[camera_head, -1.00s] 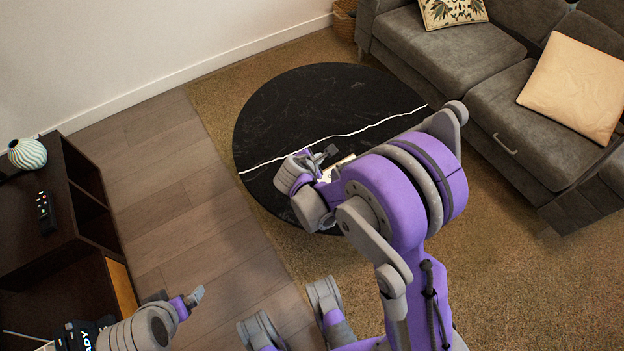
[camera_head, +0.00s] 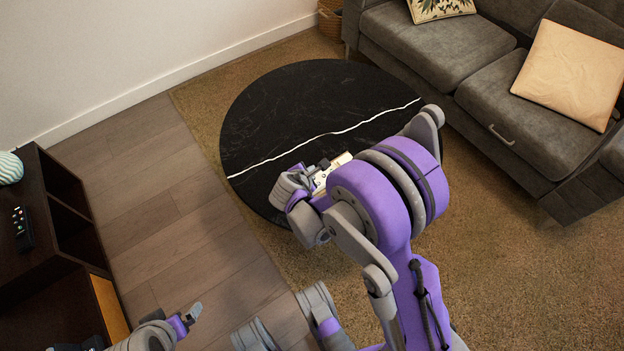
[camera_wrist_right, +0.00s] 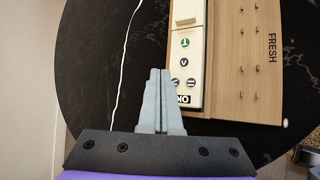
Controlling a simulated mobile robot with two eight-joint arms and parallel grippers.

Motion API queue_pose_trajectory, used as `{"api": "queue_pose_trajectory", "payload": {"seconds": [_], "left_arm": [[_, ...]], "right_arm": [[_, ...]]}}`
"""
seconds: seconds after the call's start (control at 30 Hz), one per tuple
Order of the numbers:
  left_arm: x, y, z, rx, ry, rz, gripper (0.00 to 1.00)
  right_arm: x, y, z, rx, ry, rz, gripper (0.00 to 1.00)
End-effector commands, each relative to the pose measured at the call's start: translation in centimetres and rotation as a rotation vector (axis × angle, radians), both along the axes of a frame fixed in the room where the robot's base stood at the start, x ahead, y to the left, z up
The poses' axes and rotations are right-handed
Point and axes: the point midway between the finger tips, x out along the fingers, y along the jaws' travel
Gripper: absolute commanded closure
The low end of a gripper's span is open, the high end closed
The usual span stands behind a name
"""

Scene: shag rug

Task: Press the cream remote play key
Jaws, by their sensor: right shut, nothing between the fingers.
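The cream remote (camera_wrist_right: 196,55) lies on the black round table (camera_head: 290,100), beside or on a wooden item; I cannot tell which. In the right wrist view it shows a green-marked round key (camera_wrist_right: 185,42), a dark key with a V-like mark (camera_wrist_right: 184,62), and two dark keys lower down. The play symbol is too small to make out. My right gripper (camera_wrist_right: 159,72) is shut and empty, its fingertips just left of the remote's keys. In the head view my right gripper (camera_head: 323,166) is over the table's near part. My left gripper (camera_head: 194,312) is at the lower left, away from the table.
The wooden item (camera_wrist_right: 246,60) marked FRESH lies right of the cream remote. A dark remote (camera_head: 22,230) lies on the dark cabinet (camera_head: 50,200) at left, near a striped vase (camera_head: 9,168). A grey sofa (camera_head: 440,50) stands behind the table. Much of the tabletop is clear.

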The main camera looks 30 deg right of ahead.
Motion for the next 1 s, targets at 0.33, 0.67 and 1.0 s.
{"api": "queue_pose_trajectory", "payload": {"seconds": [0.33, 0.67, 1.0], "left_arm": [[0.21, 0.00, -1.26, 0.000, 0.003, 0.000, 0.00], [0.20, 0.00, -1.24, 0.000, 0.003, 0.000, 0.00], [0.21, 0.00, -1.25, 0.000, 0.003, 0.000, 0.00]], "right_arm": [[-0.01, 0.01, -1.37, 0.000, -0.001, 0.001, 1.00], [0.00, 0.01, -1.34, 0.000, -0.001, 0.001, 1.00], [0.00, 0.01, -1.34, 0.000, -0.001, 0.001, 1.00]]}}
